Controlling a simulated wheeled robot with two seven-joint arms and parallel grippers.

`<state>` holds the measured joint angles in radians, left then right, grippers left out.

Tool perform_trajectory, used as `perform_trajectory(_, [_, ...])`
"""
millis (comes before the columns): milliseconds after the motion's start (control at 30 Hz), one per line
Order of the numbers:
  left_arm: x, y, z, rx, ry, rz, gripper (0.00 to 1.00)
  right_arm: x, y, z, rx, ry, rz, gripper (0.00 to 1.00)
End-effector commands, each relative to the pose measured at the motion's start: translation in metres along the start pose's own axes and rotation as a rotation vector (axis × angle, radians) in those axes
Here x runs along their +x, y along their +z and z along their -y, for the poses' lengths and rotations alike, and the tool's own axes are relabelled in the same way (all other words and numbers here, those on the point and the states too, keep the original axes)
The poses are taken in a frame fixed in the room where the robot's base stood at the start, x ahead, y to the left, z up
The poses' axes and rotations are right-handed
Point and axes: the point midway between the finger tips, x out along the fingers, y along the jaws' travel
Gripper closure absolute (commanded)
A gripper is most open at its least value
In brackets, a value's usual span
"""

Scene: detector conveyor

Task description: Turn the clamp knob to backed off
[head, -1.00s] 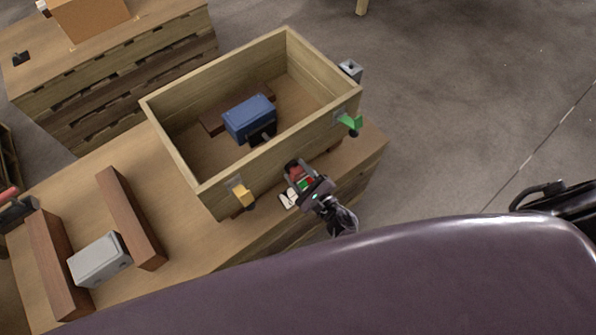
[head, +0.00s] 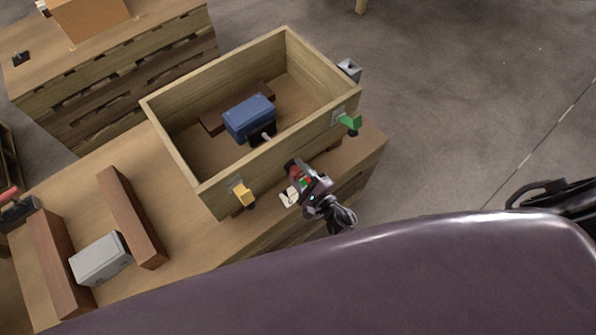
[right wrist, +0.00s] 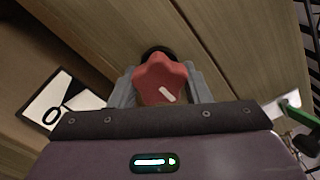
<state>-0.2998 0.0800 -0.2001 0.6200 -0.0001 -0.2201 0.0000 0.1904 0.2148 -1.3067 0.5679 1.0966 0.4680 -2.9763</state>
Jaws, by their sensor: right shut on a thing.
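The red lobed clamp knob (right wrist: 160,80) with a white stripe sits at the crate's front wall. The stripe slants toward the lower right in the right wrist view. My right gripper (head: 300,180) is shut on the knob, its grey fingers on both sides. In the head view the gripper mostly covers the knob (head: 291,167). Inside the crate (head: 245,165), a dark pad (head: 262,139) with a light rod stands at the near side of a blue box (head: 249,117). A white and black label (right wrist: 62,103) lies left of the knob. My left gripper is not in view.
A yellow piece (head: 243,194) and a green piece (head: 350,122) stick out from the crate's front wall on either side of the knob. A grey box (head: 101,259) stands between two brown wooden bars (head: 132,217) at left.

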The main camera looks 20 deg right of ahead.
Motion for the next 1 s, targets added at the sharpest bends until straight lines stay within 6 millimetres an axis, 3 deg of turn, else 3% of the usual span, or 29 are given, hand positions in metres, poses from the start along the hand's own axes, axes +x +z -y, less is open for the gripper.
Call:
perform_trajectory(133, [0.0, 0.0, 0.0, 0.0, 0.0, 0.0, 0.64, -0.001, -0.001, -0.001, -0.004, 0.002, -0.002, 0.8])
perform_trajectory(167, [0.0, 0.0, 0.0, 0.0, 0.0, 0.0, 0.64, -0.001, -0.001, -0.001, -0.003, 0.002, -0.002, 0.54])
perform_trajectory(300, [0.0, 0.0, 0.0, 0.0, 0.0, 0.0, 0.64, -0.001, -0.001, -0.001, -0.002, 0.002, -0.001, 0.36])
perform_trajectory(667, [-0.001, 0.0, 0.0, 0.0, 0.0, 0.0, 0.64, -0.006, -0.001, 0.0, -0.001, 0.002, -0.001, 0.35])
perform_trajectory(1000, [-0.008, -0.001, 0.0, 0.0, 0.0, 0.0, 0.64, -0.06, -0.001, 0.0, -0.002, 0.003, -0.002, 0.35])
